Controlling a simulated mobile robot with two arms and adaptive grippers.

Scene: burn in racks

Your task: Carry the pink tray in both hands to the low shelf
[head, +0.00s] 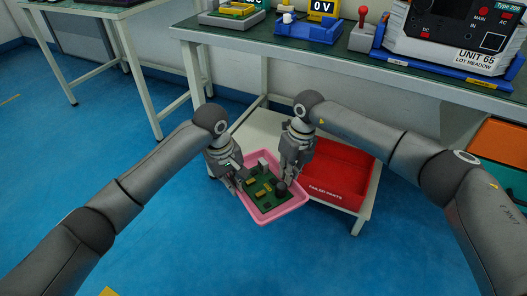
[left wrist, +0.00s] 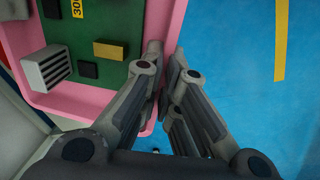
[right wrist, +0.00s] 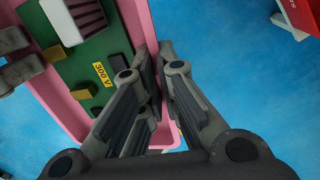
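The pink tray (head: 264,219) is level in front of the low shelf (head: 343,216), overlapping its front edge in the head view. It carries a green circuit board (head: 261,188) with several blocks on it. My left gripper (head: 241,188) is shut on the tray's left wall, one finger inside and one outside, as the left wrist view (left wrist: 168,52) shows. My right gripper (head: 287,180) is shut on the opposite wall; the right wrist view (right wrist: 152,50) shows the rim between its fingers. I cannot tell whether the tray touches the shelf.
A red "FAILED PARTS" bin (head: 335,190) takes up the right of the low shelf. A workbench (head: 330,60) with instruments, including a "UNIT 65" device (head: 455,35), stands above and behind. Orange and teal boxes (head: 500,145) are at the right. Blue floor (head: 190,250) is clear in front.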

